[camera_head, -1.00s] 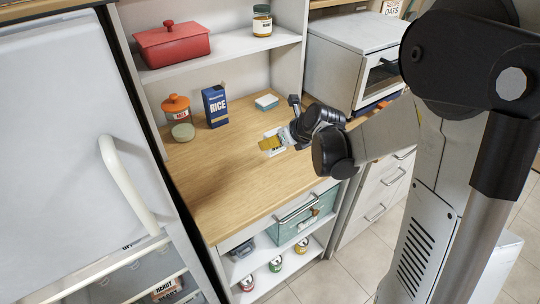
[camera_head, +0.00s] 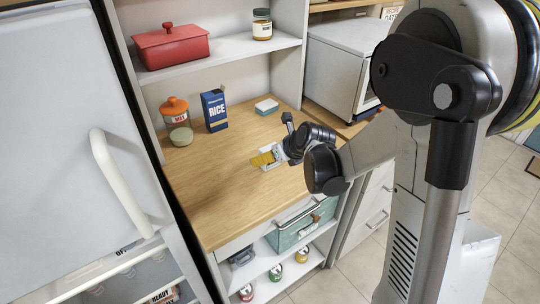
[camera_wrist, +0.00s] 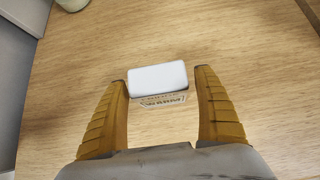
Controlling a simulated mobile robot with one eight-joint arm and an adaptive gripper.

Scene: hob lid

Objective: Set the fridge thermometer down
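The fridge thermometer appears as a small white block with a partly readable label, "WARM", in the wrist view (camera_wrist: 158,77). It is upright at the fingertips, over or on the wooden counter (camera_head: 215,195). My gripper (camera_wrist: 162,80) has its two yellow fingers apart on either side of it. A gap shows on the right side and a very narrow one on the left. In the head view my gripper (camera_head: 263,159) is low over the middle of the counter, and a bit of white shows beside the fingers. Contact of the thermometer's base with the counter is hard to see.
An orange-lidded jar (camera_head: 175,109), a pale green-lidded round tub (camera_head: 181,136), a blue rice box (camera_head: 214,110) and a blue-white box (camera_head: 266,106) stand at the back. A fridge (camera_head: 60,130) is left, a white oven (camera_head: 340,65) right. The counter's front left is clear.

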